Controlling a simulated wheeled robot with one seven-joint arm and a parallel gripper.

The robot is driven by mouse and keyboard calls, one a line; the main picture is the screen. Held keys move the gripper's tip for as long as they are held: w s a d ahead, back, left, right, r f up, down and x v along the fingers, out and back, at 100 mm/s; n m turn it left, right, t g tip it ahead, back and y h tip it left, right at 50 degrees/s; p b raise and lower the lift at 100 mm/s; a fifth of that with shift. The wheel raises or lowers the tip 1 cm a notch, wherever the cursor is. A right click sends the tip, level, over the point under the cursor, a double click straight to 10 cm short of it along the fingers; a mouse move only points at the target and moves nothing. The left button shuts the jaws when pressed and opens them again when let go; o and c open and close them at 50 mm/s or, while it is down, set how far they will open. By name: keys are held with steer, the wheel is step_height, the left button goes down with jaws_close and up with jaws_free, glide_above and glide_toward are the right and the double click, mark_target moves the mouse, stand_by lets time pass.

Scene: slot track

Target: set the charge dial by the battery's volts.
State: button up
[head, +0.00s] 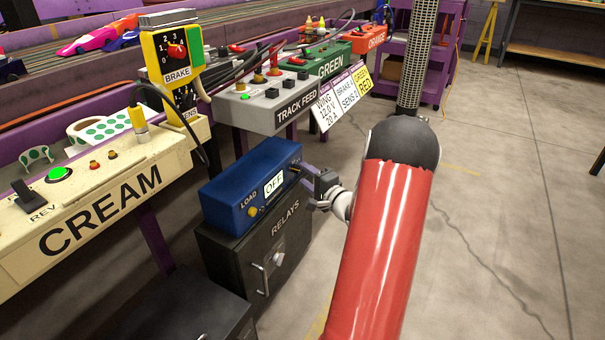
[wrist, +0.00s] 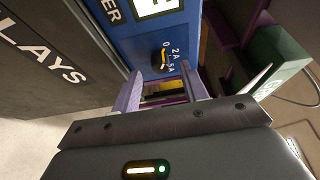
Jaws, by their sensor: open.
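The blue charger box (head: 240,192) stands on the dark relays cabinet (head: 225,247). Its front display (head: 274,184) reads OFF, and a yellow knob (head: 253,211) sits near the LOAD label. In the wrist view the display (wrist: 155,8) is cut off at the top edge. Below it is a small black dial (wrist: 160,60) with a yellow mark, beside the printing 0, 2A and 5A. I cannot clearly tell which figure the mark points to. My gripper (wrist: 160,84) is open, its fingers just short of the dial and to either side. It also shows at the charger's right end (head: 312,180) in the head view.
The cream console (head: 90,205) is at left, with a yellow brake unit (head: 175,62) behind. Green and orange boxes stand farther back. The floor at right is clear.

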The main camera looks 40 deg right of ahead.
steer(key=shift+w, duration=1.05)
steer(key=shift+c, duration=0.3)
jaws_close()
